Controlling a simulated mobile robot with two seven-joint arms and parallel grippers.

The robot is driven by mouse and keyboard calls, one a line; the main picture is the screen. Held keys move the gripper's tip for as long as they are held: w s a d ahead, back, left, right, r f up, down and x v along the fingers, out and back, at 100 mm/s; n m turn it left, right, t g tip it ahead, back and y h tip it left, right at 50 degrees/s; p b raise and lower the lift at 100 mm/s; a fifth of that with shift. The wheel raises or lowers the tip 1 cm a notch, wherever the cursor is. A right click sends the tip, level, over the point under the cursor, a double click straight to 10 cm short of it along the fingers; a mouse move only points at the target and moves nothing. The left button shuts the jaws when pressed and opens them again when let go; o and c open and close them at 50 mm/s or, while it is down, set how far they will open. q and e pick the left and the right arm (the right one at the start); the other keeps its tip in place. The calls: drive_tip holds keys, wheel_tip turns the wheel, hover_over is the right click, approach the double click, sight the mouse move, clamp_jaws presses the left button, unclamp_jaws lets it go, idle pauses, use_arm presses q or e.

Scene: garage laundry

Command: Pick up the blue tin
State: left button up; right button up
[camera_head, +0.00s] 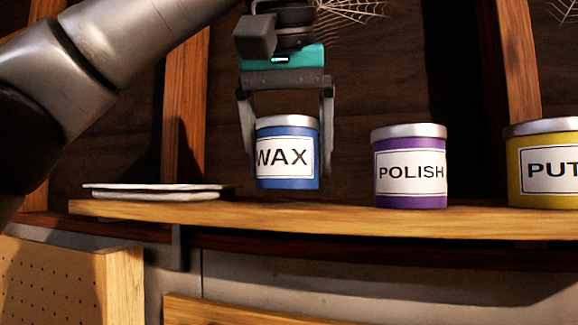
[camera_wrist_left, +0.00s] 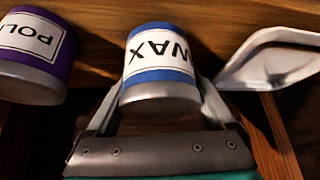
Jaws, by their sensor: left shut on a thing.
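The blue tin (camera_head: 288,178) has a silver lid and a white label reading WAX. It is upright at the wooden shelf, in the middle of the head view. My left gripper (camera_head: 287,165) comes down from above and is shut on it, one finger on each side. In the left wrist view the blue tin (camera_wrist_left: 160,75) shows upside down between the fingers of the left gripper (camera_wrist_left: 157,100). A small gap seems to lie between its base and the shelf, but I cannot tell for sure. My right gripper is not in view.
A purple POLISH tin (camera_head: 410,190) stands to the right on the shelf (camera_head: 320,221), with a yellow tin (camera_head: 515,175) beyond it. A flat white tray-like thing (camera_head: 150,192) lies at the left end. Wooden uprights and a dark wall stand behind.

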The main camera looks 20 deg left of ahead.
use_arm(q)
wheel_tip(320, 180, up, 7)
drive_tip(key=shift+r, duration=0.2)
drive_tip(key=shift+s+r, duration=0.1)
drive_tip(key=shift+r, duration=0.35)
